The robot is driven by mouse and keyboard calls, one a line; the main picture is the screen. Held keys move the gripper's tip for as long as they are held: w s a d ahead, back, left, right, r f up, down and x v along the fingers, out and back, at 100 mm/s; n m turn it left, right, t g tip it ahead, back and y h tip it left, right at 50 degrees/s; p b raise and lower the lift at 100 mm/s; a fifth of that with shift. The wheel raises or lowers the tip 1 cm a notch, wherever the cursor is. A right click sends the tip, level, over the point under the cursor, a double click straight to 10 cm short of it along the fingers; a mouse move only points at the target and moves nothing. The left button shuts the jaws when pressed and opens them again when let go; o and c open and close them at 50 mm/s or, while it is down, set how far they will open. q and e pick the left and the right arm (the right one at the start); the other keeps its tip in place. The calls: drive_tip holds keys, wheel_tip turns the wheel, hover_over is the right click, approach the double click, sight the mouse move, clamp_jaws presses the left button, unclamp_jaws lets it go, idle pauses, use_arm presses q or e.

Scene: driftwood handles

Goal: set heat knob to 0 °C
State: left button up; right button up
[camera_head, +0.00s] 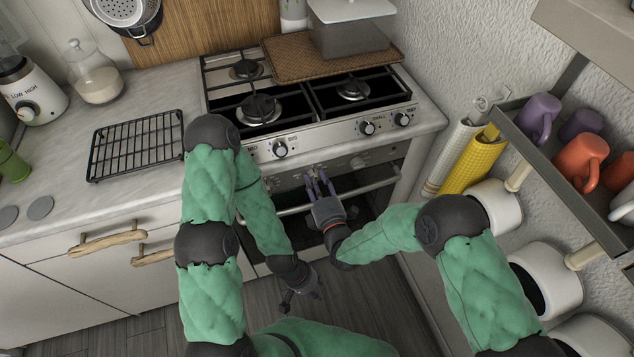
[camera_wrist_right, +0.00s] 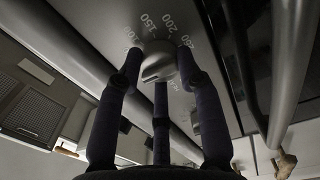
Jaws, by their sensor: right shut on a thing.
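The heat knob (camera_wrist_right: 158,64) is a grey knob on the oven's front panel, with printed numbers from about 100 to 250 around its upper side in the right wrist view. Its pointer setting cannot be read. My right gripper (camera_wrist_right: 160,75) has its dark fingers around the knob, shut on it. In the head view my right gripper (camera_head: 318,182) reaches the lower oven panel and mostly hides the knob. My left gripper (camera_head: 302,298) hangs low over the floor in front of the oven, its fingers spread and empty.
The oven handle (camera_head: 375,184) runs just below the panel. Burner knobs (camera_head: 280,149) sit on the strip above. A wire rack (camera_head: 137,143) lies on the left counter. A mug shelf (camera_head: 545,160) and hanging pans (camera_head: 497,207) are at the right.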

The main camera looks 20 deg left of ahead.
drive_tip(key=shift+a+r, duration=0.25)
drive_tip(key=shift+r, duration=0.05)
drive_tip(key=o, duration=1.1)
drive_tip(key=shift+a+f, duration=0.1)
drive_tip(key=shift+o, duration=0.2)
drive_tip(key=shift+f, duration=0.1)
drive_tip(key=shift+s+f, duration=0.1)
drive_tip(key=shift+s+d, duration=0.2)
drive_tip(key=shift+d, duration=0.05)
drive_tip(key=v, duration=1.1)
drive_tip(key=shift+s+d, duration=0.1)
drive_tip(key=shift+d, duration=0.05)
